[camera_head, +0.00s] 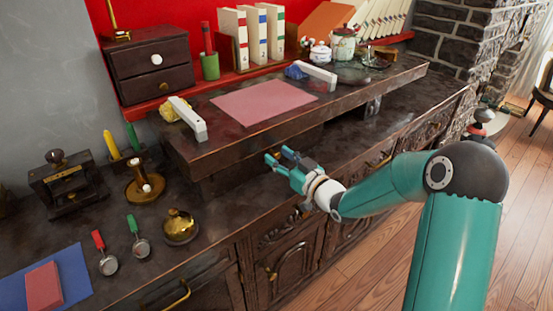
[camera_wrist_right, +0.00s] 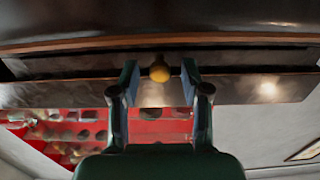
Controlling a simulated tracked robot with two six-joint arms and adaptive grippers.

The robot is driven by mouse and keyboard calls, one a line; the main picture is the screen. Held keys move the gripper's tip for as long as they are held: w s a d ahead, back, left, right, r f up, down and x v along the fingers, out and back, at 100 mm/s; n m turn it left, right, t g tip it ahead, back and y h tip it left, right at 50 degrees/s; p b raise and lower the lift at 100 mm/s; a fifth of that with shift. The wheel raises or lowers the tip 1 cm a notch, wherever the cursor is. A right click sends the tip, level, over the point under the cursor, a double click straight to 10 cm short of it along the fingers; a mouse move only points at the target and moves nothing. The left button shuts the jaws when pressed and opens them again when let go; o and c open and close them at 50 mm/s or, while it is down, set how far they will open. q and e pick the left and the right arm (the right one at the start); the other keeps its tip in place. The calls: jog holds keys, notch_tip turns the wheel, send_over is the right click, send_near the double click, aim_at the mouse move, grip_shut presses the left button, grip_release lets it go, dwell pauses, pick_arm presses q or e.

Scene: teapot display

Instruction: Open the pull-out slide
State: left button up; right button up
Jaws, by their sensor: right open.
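The pull-out slide (camera_wrist_right: 230,88) shows in the right wrist view as a dark, flat board front with a round brass knob (camera_wrist_right: 159,70). In the head view it lies at the raised wooden shelf (camera_head: 225,147), and the knob is hidden there behind my gripper or too small to make out. My right gripper (camera_head: 279,160) is just in front of the shelf's front edge. In the wrist view the fingers (camera_wrist_right: 159,84) are open, one on each side of the knob, with gaps showing between knob and fingers. My left gripper is not in view.
The counter right of the gripper looks clear.

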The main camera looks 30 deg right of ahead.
jog(key=shift+w, duration=0.1)
grip_shut()
